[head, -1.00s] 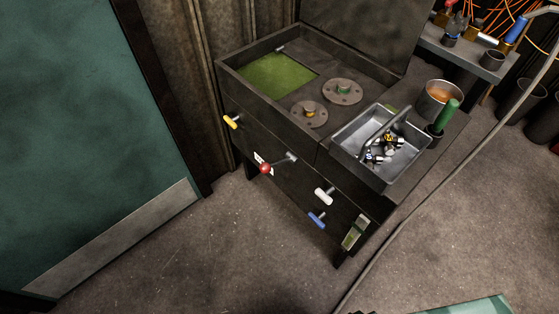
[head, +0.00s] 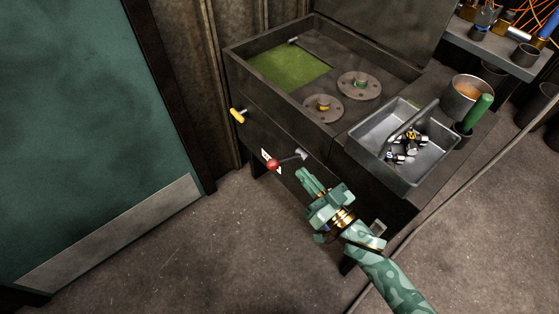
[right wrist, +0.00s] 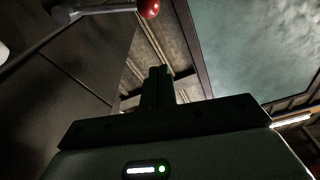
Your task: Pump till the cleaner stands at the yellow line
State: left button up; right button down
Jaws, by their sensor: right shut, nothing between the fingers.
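A dark wash cabinet (head: 235,82) has an open basin with a green patch (head: 285,66) at its far left; I cannot tell whether this is cleaner. On its front is a lever (head: 291,157) with a red ball knob (head: 272,164). In the right wrist view the red knob (right wrist: 148,9) is at the top. My right gripper (head: 303,174) is shut and empty, just right of and below the lever, apart from the knob. A small gauge (head: 379,228) on the front is mostly hidden by my right arm. I see no yellow line. My left gripper is out of view.
A yellow handle (head: 238,115) sticks out at the front left. A grey tray (head: 367,149) with small parts, a metal pot (head: 455,104) and a green-handled tool (head: 482,108) stand at right. A hose (head: 450,196) crosses the right floor. The floor (head: 225,250) in front is clear.

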jog(key=b, duration=0.3)
send_over(279, 163)
jog(key=f+b, duration=0.1)
jog(key=s+f+b, duration=0.1)
jog(key=shift+f, duration=0.35)
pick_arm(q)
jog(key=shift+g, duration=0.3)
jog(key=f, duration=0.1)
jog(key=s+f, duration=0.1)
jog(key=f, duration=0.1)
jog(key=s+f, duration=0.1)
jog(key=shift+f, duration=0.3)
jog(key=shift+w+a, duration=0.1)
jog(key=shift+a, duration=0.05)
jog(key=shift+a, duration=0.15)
